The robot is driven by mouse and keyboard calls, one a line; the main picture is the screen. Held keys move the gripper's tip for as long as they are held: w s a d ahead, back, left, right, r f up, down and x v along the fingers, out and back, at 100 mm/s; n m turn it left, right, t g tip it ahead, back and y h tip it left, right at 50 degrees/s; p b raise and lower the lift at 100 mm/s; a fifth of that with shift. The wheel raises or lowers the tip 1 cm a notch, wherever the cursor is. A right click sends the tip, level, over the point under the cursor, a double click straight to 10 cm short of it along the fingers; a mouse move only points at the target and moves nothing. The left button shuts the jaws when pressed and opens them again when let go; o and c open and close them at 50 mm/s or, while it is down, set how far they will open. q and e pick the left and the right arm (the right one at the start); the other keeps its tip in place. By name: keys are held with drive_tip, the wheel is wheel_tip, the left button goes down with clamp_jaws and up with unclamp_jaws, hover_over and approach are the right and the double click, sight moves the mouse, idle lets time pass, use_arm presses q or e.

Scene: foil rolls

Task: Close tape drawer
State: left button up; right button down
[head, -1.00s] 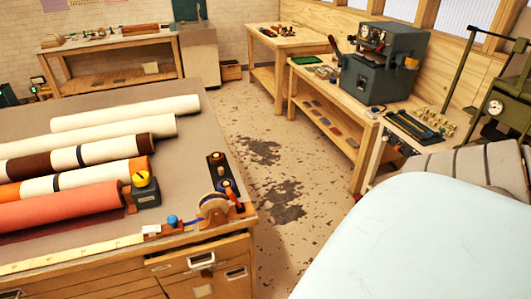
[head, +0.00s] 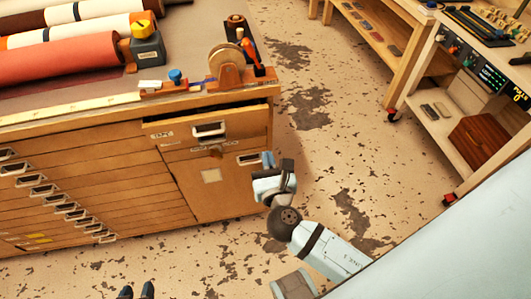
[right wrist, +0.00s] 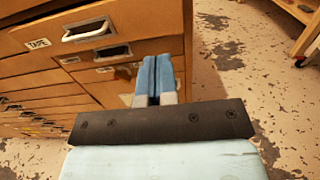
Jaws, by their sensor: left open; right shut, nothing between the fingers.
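The tape drawer (head: 180,136), a wooden front with a "TAPE" label and a metal handle, is the top drawer at the right end of the cabinet. It stands partly pulled out, with a dark gap along its top. In the right wrist view the drawer front (right wrist: 125,48) is at upper left. My right gripper (head: 268,160) is shut and empty, below and to the right of the drawer, apart from its handle. Its blue fingers (right wrist: 158,62) are together in the wrist view. Only the dark fingertips of my left gripper (head: 136,292) show at the bottom edge, apart and empty.
The cabinet top (head: 185,62) holds fabric rolls, a tape dispenser (head: 228,68) and a black-and-yellow tool (head: 146,45). Another handled drawer (head: 212,172) lies under the tape drawer. The speckled floor (head: 345,130) right of the cabinet is clear up to a wheeled shelf (head: 460,110).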

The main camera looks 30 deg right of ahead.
sight(257, 116)
drive_tip(key=x, duration=1.2)
drive_tip(key=shift+w+f, duration=0.1)
drive_tip(key=shift+d, duration=0.1)
drive_tip(key=shift+w, duration=0.35)
drive_tip(key=x, duration=0.2)
drive_tip(key=shift+w+d+p, duration=0.15)
drive_tip(key=shift+w+p, duration=0.2)
drive_tip(key=shift+p, duration=0.05)
drive_tip(key=shift+w+d, duration=0.15)
drive_tip(key=shift+w, duration=0.2)
drive_tip(key=shift+r, duration=0.3)
drive_tip(key=shift+d, duration=0.1)
drive_tip(key=shift+s, duration=0.1)
